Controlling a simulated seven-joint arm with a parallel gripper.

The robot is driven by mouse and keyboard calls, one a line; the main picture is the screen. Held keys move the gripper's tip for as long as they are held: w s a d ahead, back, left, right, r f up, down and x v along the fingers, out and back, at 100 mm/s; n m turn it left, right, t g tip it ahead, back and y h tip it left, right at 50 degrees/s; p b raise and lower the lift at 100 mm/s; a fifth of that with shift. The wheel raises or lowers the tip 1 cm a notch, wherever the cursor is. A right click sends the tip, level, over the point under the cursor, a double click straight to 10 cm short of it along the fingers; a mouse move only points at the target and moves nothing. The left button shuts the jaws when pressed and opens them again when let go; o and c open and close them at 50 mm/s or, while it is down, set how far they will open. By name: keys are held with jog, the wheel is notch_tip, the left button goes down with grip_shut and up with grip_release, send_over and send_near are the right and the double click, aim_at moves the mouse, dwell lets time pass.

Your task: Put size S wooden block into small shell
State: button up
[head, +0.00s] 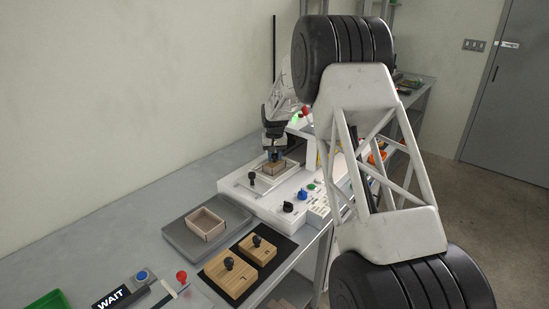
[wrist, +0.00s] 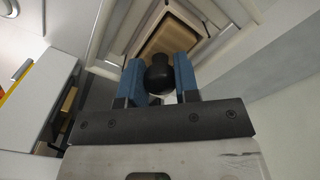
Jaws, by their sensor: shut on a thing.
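My gripper (head: 274,153) is over the white machine in the head view. In the wrist view its blue fingers (wrist: 159,82) are closed on the black round knob (wrist: 158,72) of the size S wooden block (wrist: 172,38). The small shell (wrist: 124,28) shows as a thin-walled frame around the block in the wrist view. In the head view the small shell (head: 284,168) is a light wooden box on the machine, right under my gripper. The knob and fingers hide part of the block, and I cannot tell how deep it sits.
A larger open shell (head: 207,225) stands on a grey tray (head: 177,234). Two wooden blocks with black knobs, a larger one (head: 232,283) and a smaller one (head: 257,250), lie on a black mat. The white machine (head: 262,204) carries knobs and buttons along its front.

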jog(key=shift+f, duration=0.25)
jog(key=shift+f, duration=0.1)
jog(key=o, duration=0.9)
jog(key=shift+o, duration=0.2)
notch_tip(320, 180, up, 12)
dwell(0.4)
jog(key=shift+r, duration=0.2)
dwell(0.4)
